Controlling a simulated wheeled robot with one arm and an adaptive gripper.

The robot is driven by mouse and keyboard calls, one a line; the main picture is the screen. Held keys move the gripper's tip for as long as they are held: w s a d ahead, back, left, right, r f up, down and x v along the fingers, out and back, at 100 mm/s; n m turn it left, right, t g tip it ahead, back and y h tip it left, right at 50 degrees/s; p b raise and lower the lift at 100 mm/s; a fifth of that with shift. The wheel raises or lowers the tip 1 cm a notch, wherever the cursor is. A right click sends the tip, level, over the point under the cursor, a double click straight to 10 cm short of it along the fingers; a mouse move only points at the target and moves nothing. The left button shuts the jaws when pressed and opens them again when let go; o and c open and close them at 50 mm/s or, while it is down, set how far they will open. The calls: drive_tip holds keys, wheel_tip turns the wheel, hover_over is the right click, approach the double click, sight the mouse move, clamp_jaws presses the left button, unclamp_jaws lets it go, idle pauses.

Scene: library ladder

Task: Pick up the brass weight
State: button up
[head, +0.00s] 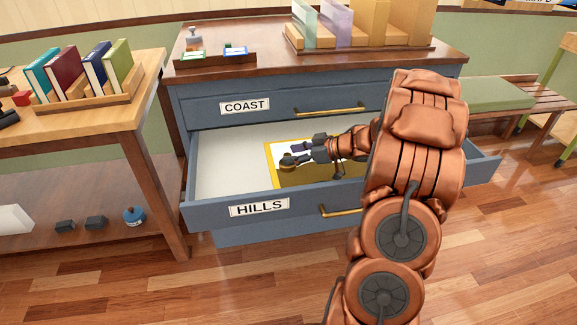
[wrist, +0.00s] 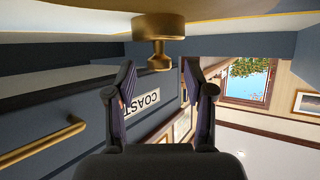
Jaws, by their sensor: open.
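The brass weight (wrist: 158,27) shows at the top centre of the upside-down wrist view, a round body with a narrower knob. It stands on a pale sheet with a yellow edge. My gripper (wrist: 159,68) is open, its two dark fingers on either side of the knob's end, with no clear contact. In the head view my gripper (head: 290,154) reaches low into the open HILLS drawer (head: 215,215), over the yellow-bordered sheet (head: 269,165). I cannot clearly make out the weight there.
The shut COAST drawer (head: 280,107) is just above, with a brass handle (head: 330,109). The cabinet top holds a small card tray (head: 215,60) and a file rack (head: 360,48). A wooden table with books (head: 68,73) stands left, a bench (head: 495,95) right.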

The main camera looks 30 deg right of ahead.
drive_tip(key=shift+w+a+f, duration=0.25)
drive_tip(key=shift+w+a, duration=0.1)
drive_tip(key=shift+w, duration=0.1)
clamp_jaws()
idle(0.4)
